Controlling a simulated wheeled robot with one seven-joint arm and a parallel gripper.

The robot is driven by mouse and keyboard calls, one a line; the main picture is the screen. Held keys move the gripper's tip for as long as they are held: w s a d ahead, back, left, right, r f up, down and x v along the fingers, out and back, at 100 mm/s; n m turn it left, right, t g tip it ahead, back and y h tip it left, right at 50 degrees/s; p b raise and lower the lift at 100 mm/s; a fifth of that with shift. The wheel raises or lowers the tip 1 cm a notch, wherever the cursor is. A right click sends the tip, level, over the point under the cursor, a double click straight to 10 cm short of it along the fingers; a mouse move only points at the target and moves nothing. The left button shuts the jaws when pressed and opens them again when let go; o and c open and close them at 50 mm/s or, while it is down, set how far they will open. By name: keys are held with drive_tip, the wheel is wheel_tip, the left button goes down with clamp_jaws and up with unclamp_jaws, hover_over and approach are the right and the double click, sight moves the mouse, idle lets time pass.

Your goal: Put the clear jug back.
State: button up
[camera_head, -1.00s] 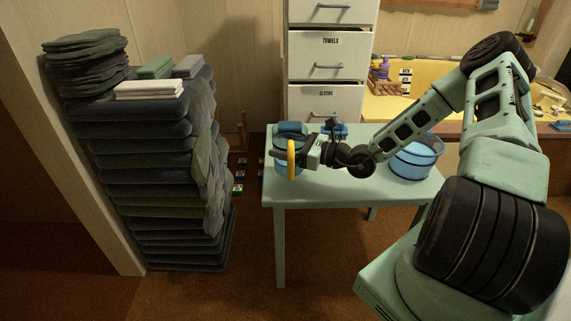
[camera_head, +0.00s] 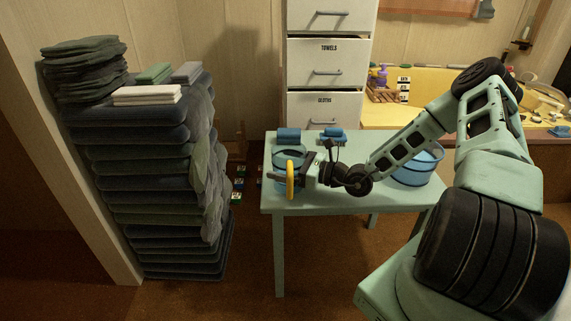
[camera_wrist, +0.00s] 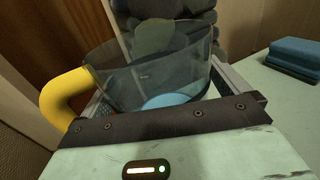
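The clear jug (camera_head: 289,158) is see-through, bluish, with a thick yellow handle (camera_head: 290,180). It is upright at the left end of the pale green table (camera_head: 330,200). My gripper (camera_head: 302,178) reaches it from the right. In the wrist view the jug (camera_wrist: 150,75) sits between my two fingers, with the handle at the left, and the gripper is shut on it. A light blue round patch shows through its bottom. Whether its base touches the tabletop cannot be told.
A blue tub (camera_head: 418,168) stands at the right, partly behind my arm. Drawers (camera_head: 327,65) stand behind, a tall stack of dark towels (camera_head: 150,190) at the left.

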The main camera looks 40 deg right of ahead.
drive_tip(key=shift+r, duration=0.15)
drive_tip(key=shift+s+d, duration=0.25)
drive_tip(key=shift+s, duration=0.05)
drive_tip(key=p+v, duration=0.2)
drive_tip(key=v, duration=0.9)
drive_tip(key=shift+s, duration=0.15)
drive_tip(key=shift+d, duration=0.1)
